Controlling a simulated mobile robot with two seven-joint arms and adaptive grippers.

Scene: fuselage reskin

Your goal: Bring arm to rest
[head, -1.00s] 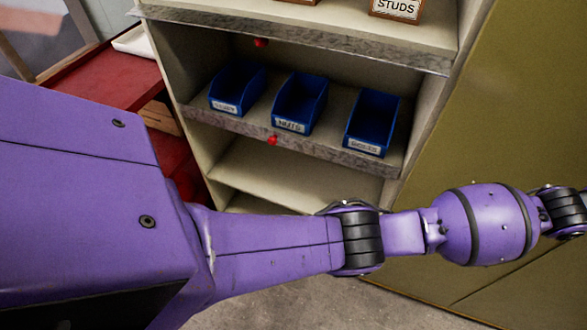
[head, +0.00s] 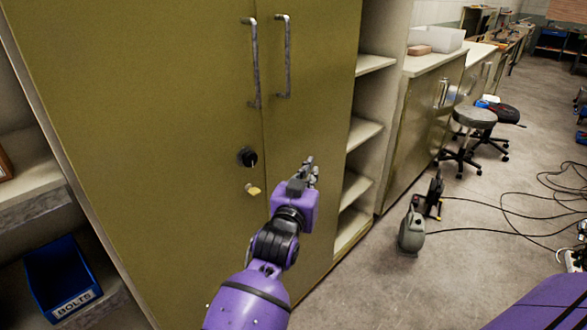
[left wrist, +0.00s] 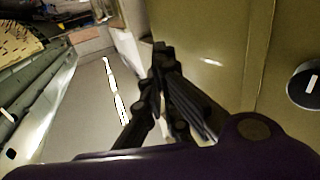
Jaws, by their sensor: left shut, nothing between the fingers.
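My left arm reaches up from the bottom of the head view, in front of a closed olive cabinet (head: 190,120). Its left gripper (head: 308,168) is in front of the right-hand door, near the open shelves' edge. The gripper is shut and empty. Its dark fingers also show in the left wrist view (left wrist: 158,85), close together with nothing held. Whether they touch the cabinet cannot be told. My right gripper is not in view.
The cabinet has two upright handles (head: 285,58) and a black knob (head: 247,157). A blue bolts bin (head: 62,278) sits on a shelf at left. Stools (head: 475,118), a grey-green machine (head: 412,230) and loose cables (head: 500,203) occupy the floor at right.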

